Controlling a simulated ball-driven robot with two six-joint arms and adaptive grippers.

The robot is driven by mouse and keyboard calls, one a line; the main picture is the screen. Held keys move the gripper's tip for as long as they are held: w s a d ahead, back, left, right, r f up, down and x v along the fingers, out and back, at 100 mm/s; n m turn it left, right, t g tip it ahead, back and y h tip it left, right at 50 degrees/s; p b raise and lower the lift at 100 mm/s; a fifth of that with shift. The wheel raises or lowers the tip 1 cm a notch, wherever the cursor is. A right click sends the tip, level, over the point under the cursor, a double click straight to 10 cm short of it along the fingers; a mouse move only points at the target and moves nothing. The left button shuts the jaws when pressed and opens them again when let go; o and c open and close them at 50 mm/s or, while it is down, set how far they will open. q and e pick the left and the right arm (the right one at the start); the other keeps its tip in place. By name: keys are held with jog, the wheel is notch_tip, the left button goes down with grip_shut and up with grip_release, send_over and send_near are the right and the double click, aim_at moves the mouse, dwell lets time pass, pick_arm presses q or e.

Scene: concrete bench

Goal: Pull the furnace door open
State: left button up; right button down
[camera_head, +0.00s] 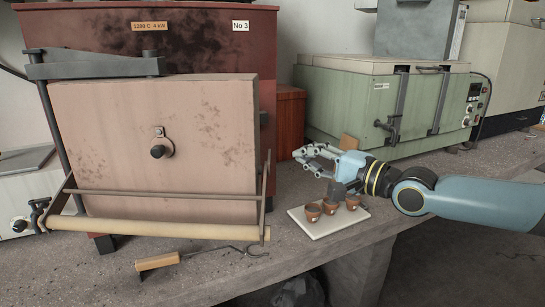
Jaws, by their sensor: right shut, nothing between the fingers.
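The furnace (205,35) is a dark red box at the left, marked "1200 C 4 kW" and "No 3". Its pale pinkish door (100,140) covers the front, with a round dark peephole knob in the middle. I see no gap into the chamber. A long pale handle bar (160,231) runs across below the door on a metal frame. My right gripper (308,158) is to the right of the door, above the bench and apart from the handle. It is shut and empty, fingers pointing left. My left gripper is not in view.
Several small terracotta pots (313,213) stand on a white tile (360,214) just below my right gripper. A hooked tool with a wooden grip (158,261) lies on the bench (215,285) before the furnace. A green kiln (345,102) stands behind at the right.

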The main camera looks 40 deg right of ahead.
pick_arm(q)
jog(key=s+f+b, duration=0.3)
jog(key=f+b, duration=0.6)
pick_arm(e)
jog(key=w+a, duration=0.2)
jog(key=w, duration=0.8)
pick_arm(q)
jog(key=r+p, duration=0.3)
jog(key=p, duration=0.1)
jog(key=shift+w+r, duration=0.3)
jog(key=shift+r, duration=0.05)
pick_arm(e)
jog(key=s+a, duration=0.2)
jog(key=s, duration=0.1)
jog(key=shift+s+a, duration=0.2)
